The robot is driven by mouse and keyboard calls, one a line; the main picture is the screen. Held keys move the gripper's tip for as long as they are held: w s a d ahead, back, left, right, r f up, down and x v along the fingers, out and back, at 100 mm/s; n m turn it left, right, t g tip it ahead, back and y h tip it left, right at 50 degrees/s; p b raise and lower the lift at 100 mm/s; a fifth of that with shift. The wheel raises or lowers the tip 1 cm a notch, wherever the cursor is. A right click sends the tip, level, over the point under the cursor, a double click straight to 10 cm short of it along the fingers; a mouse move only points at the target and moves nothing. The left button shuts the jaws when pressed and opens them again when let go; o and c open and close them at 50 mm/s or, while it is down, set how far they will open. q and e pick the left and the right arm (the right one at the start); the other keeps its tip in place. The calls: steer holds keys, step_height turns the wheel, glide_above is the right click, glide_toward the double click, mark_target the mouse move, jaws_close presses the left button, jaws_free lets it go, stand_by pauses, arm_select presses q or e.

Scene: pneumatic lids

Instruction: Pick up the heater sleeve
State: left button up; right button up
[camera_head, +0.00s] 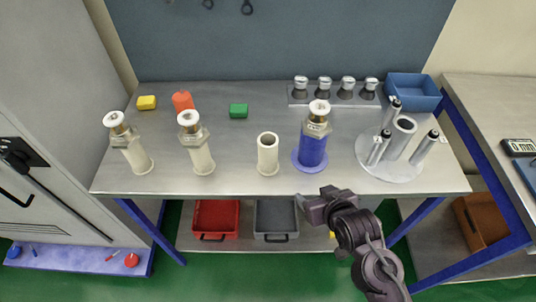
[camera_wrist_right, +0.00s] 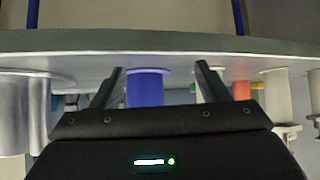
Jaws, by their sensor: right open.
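The heater sleeve appears to be the blue cylinder (camera_head: 312,150) with a wide blue foot. It stands upright on the metal table, right of centre, around the lower part of a fitting with a metal collar and white cap (camera_head: 319,108). My right gripper (camera_head: 306,197) is open and empty at the table's front edge, in front of the sleeve and apart from it. In the right wrist view, which looks upside down, the blue sleeve (camera_wrist_right: 146,88) shows between the two open fingers (camera_wrist_right: 159,72); its lower part in the picture is hidden by the gripper body. My left gripper is out of view.
A cream open tube (camera_head: 268,155) stands left of the sleeve, with two capped cream cylinders (camera_head: 200,158) (camera_head: 138,158) further left. A round stand (camera_head: 370,168) with metal cylinders stands to the right. A row of knobs (camera_head: 336,97) and a blue bin (camera_head: 412,100) are behind.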

mark_target(272, 161)
steer(key=w+a+t+y, duration=0.1)
steer(key=a+t, duration=0.1)
steer(key=w+a+n+t+y, duration=0.1)
steer(key=w+a+y, duration=0.1)
steer(key=a, duration=0.1)
steer(key=w+a+r+t+y, duration=0.1)
steer(key=a+t, duration=0.1)
steer(key=shift+w+a+n+t, duration=0.25)
steer(key=shift+n+t, duration=0.05)
steer(key=shift+a+r+n+t+y, duration=0.3)
steer(key=shift+a+t+y, duration=0.15)
steer(key=shift+y, duration=0.25)
steer(key=shift+w+a+r, duration=0.1)
steer(key=shift+a+r, duration=0.05)
steer(key=shift+a, duration=0.05)
steer(key=p+x, duration=0.2)
steer(key=x, duration=0.5)
steer(key=shift+a+p, duration=0.1)
steer(key=shift+p, duration=0.2)
steer(key=shift+w+a, duration=0.1)
steer(key=c, duration=1.1)
steer(key=shift+c, duration=0.2)
